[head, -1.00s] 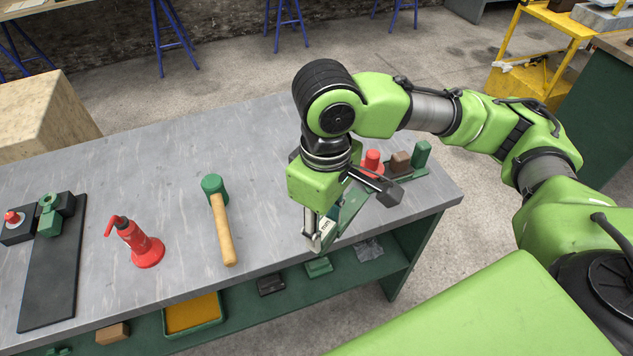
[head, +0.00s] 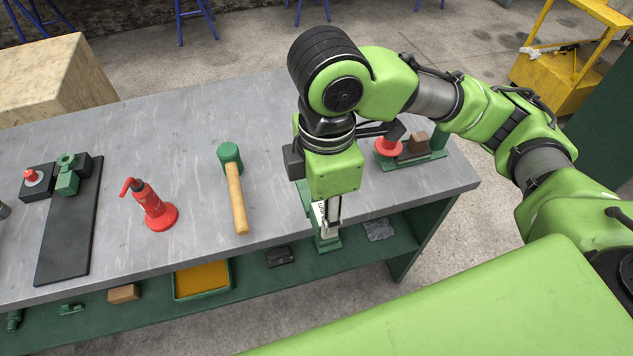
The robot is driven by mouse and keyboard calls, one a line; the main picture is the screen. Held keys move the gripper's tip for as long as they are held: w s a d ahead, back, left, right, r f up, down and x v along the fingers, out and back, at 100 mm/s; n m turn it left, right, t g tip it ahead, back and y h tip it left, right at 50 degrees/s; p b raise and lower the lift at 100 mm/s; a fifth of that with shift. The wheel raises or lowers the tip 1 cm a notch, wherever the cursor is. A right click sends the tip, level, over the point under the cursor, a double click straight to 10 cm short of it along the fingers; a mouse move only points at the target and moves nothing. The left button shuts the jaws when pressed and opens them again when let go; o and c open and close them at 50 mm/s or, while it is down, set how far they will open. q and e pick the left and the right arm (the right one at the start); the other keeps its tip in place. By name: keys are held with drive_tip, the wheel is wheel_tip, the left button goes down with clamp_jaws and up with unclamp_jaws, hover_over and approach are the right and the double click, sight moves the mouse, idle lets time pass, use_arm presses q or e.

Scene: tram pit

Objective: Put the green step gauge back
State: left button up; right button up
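My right gripper (head: 328,217) points down over the front edge of the workbench (head: 150,190). It appears shut on the green step gauge (head: 306,198), a narrow green piece with a white marked face. The gauge is largely hidden by the gripper body and fingers, and I cannot tell whether it touches the bench. My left gripper is not in view.
A green rack (head: 435,155) with a red piece (head: 388,147) and a brown block (head: 419,143) stands at right, partly behind my arm. The shelf below holds a yellow-lined tray (head: 203,279).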

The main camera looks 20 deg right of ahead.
drive_tip(key=w+d+f, duration=0.1)
drive_tip(key=w+f, duration=0.2)
drive_tip(key=w, duration=0.1)
drive_tip(key=w+d+f+p, duration=0.1)
drive_tip(key=w+f, duration=0.2)
drive_tip(key=w, duration=0.1)
drive_tip(key=w+d+f, duration=0.2)
drive_tip(key=w+f, duration=0.1)
drive_tip(key=shift+w+p, duration=0.35)
drive_tip(key=shift+w, duration=0.05)
drive_tip(key=shift+w+d+f+p, duration=0.1)
drive_tip(key=shift+w+f+p, duration=0.1)
drive_tip(key=shift+f+p, duration=0.4)
drive_tip(key=shift+w+f+p, duration=0.15)
drive_tip(key=shift+f+p, duration=0.25)
drive_tip(key=shift+p, duration=0.25)
drive_tip(key=shift+f, duration=0.65)
drive_tip(key=shift+f, duration=0.1)
drive_tip(key=o, duration=1.2)
drive_tip(key=shift+f, duration=0.1)
